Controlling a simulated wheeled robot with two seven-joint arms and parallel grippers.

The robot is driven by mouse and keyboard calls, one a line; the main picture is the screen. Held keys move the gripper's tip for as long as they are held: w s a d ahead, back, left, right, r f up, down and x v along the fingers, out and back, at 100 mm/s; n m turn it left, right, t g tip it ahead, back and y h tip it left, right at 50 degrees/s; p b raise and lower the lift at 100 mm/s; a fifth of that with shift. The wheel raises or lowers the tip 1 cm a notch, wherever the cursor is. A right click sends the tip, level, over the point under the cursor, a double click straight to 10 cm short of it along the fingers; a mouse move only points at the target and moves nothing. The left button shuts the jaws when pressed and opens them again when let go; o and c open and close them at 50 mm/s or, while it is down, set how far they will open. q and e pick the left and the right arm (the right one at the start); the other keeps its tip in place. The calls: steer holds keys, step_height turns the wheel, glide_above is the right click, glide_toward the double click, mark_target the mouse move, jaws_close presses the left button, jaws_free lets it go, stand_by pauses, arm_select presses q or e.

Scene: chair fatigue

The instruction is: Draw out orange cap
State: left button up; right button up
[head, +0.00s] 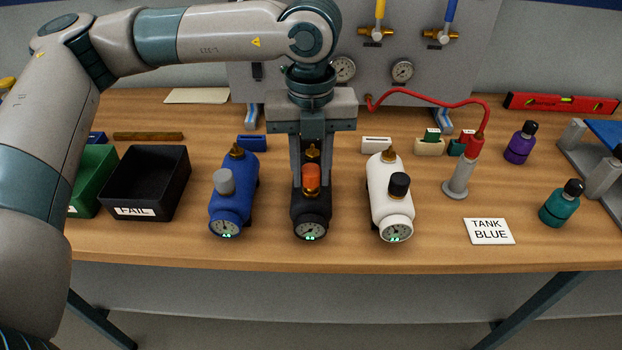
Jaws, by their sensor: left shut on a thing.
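The orange cap (312,178) is on top of the black tank (311,213), which lies on the table with its gauge towards me. My left gripper (312,185) points straight down over the black tank, with its fingers on either side of the orange cap. It is shut on the cap. The cap looks seated on or just above the tank; I cannot tell which. A brass fitting (312,152) shows behind the cap, between the fingers. My right gripper is not in view.
A blue tank (233,198) with a grey cap stands to the left, a white tank (388,200) with a black cap to the right. A black FAIL bin (146,185) is further left. A grey cylinder with a red hose (440,103) and a TANK BLUE card (489,231) are right.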

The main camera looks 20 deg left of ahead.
arm_select(q)
steer(key=shift+r, duration=0.65)
steer(key=shift+r, duration=0.2)
steer(key=shift+r+p, duration=0.45)
steer(key=shift+r, duration=1.55)
